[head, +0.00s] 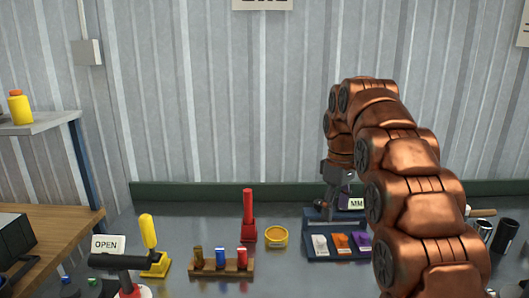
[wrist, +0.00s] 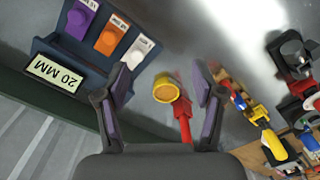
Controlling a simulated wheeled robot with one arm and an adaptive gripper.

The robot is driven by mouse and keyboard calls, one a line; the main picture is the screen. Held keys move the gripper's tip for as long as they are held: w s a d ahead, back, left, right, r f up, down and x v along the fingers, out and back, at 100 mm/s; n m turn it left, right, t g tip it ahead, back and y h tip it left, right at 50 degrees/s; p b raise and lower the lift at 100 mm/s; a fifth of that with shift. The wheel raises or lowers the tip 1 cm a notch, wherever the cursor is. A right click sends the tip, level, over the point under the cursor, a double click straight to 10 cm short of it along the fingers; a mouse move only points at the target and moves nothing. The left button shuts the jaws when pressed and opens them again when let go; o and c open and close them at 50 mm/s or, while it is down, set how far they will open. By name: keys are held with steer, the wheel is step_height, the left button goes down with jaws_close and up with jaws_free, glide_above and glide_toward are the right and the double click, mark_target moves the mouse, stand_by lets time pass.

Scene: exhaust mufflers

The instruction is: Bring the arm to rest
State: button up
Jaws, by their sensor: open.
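My copper-coloured arm reaches in from the right of the head view and bends down at its end. My gripper (head: 332,205) hangs over the left part of a dark blue tray, partly hidden by the arm. In the wrist view my gripper (wrist: 163,92) is open, with its two purple-padded fingers apart and nothing held between them. A yellow ring-shaped cup (wrist: 165,90) and a red upright tool (wrist: 183,122) show between and beyond the fingers, apart from them.
The dark blue tray (head: 313,247) holds white, orange and purple pieces and stands by a "20 MM" sign (wrist: 54,73). The yellow cup (head: 277,237), red tool (head: 248,222), wooden rack (head: 207,268), yellow-handled tool (head: 150,245) and OPEN sign (head: 108,244) stand left. Several cylinders stand right.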

steer(key=s+f+m+p, duration=0.2)
steer(key=s+m, duration=0.1)
steer(key=s, duration=1)
steer(key=s+f+m+g+p, duration=0.1)
steer(key=s+f+m+p, duration=0.1)
steer(key=s, duration=1.2)
steer(key=s+f+m+p, duration=0.2)
steer(key=s+f+m, duration=0.1)
steer(key=s, duration=1)
steer(key=shift+s+d+f+m+g, duration=0.2)
steer(key=shift+s+f+m+g, duration=0.1)
steer(key=shift+f+g, duration=0.15)
